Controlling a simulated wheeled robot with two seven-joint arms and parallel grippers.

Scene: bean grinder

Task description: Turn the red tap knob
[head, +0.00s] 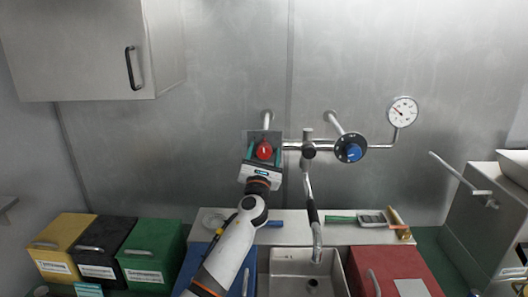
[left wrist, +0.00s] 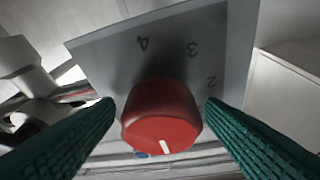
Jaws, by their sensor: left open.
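The red tap knob (head: 264,150) sits on a grey plate (head: 262,134) on the pipework at the back wall. My left gripper (head: 264,156) is at the knob. In the left wrist view the red knob (left wrist: 162,116) is round, with a white mark at its lower edge, in front of the numbered plate (left wrist: 170,45), where 4, 3 and 2 show upside down. The left gripper's (left wrist: 160,108) green ridged fingers are open, one on each side of the knob. Whether they touch it I cannot tell. My right gripper is not in view.
A blue knob (head: 354,153) and a gauge (head: 403,111) are right of the red knob. A spout (head: 311,205) hangs over the sink (head: 306,256). A wall cabinet (head: 95,50) is upper left. Yellow, black and green boxes (head: 150,255) stand lower left.

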